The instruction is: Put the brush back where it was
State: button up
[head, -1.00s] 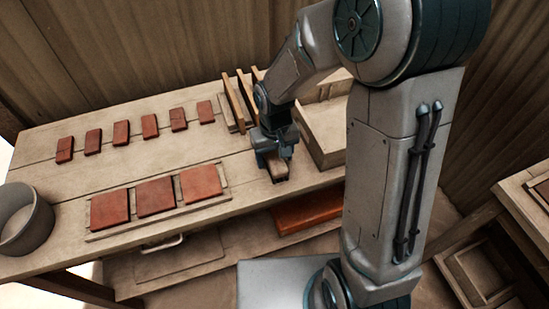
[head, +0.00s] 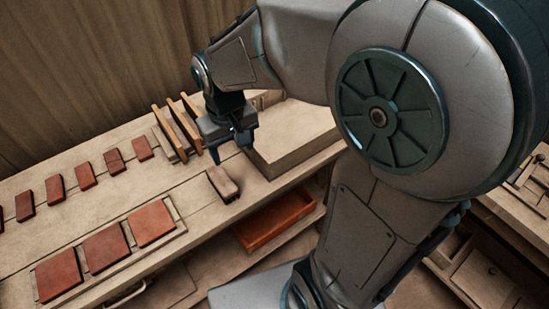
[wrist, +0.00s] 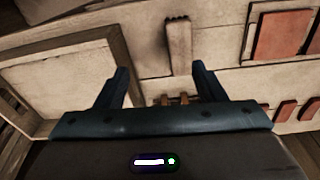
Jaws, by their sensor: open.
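The brush (head: 223,184), a small pale wooden block with a darker bristle edge, lies on the bench top near its front edge, right of the square red tiles. It also shows in the wrist view (wrist: 179,50), with a dark toothed end, beyond my fingers. My gripper (head: 234,150) is open and empty, above and behind the brush and apart from it. Its two fingers also show in the wrist view (wrist: 160,72), spread with nothing between them.
Upright wooden slats (head: 177,132) stand left of my gripper, and a pale box (head: 295,140) stands right of it. Three square red tiles (head: 107,247) lie on a board at the front. Several smaller tiles (head: 85,176) form a row behind. A red tray (head: 275,220) sits below the bench top.

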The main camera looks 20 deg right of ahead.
jog(key=s+d+r+m+t, duration=0.2)
jog(key=s+d+r, duration=0.1)
jog(key=s+d, duration=0.5)
jog(key=shift+s, duration=0.85)
